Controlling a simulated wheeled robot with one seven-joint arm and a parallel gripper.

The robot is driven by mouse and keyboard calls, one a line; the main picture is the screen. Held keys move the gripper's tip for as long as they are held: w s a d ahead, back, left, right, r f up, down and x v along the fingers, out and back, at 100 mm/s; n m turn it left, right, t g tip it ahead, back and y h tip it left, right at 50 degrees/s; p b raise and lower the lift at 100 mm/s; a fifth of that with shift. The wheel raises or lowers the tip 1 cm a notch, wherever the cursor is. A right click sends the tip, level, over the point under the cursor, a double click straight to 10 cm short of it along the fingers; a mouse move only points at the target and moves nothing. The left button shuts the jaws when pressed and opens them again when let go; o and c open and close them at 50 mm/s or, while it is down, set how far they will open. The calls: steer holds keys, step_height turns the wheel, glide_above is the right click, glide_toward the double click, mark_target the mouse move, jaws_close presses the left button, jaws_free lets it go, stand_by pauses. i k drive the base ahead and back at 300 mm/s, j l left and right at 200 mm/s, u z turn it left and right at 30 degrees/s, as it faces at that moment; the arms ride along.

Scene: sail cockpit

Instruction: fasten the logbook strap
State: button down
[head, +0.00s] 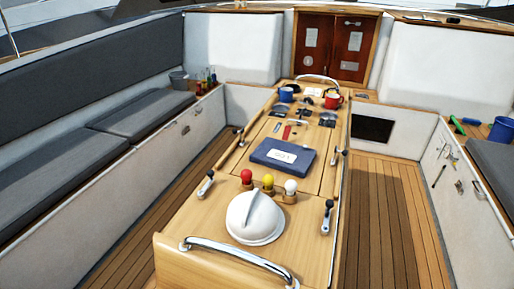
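A dark blue book with a white label, which looks like the logbook (270,151), lies flat on the wooden cockpit table (215,207), about midway along it. Its label faces up and the cover looks closed. I cannot make out a strap or its fastening at this size. A small red item (287,132) and some small dark and metal items lie just beyond the book. My gripper is not in view.
Red (246,175), yellow (268,181) and white (290,186) knobs stand nearer than the book, before a white dome (254,216). A metal rail (238,251) crosses the near end. Blue (286,95) and red (333,101) mugs stand beyond. Floor is clear both sides.

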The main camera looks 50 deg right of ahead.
mark_target(288, 130)
steer(key=i+l+z, duration=0.15)
steer(key=l, duration=0.5)
steer(key=i+l+z, duration=0.15)
steer(key=l, duration=0.45)
steer(key=i+l+z, duration=0.2)
steer(key=i+l, duration=0.15)
steer(key=l, duration=0.2)
steer(key=i+l+z, duration=0.15)
steer(key=i+l, duration=0.15)
steer(key=l, duration=0.25)
steer(key=i+l+z, duration=0.15)
steer(key=i+l, duration=0.15)
steer(key=l, duration=0.2)
steer(key=i+l+z, duration=0.15)
steer(key=i+l, duration=0.2)
steer(key=l, duration=0.15)
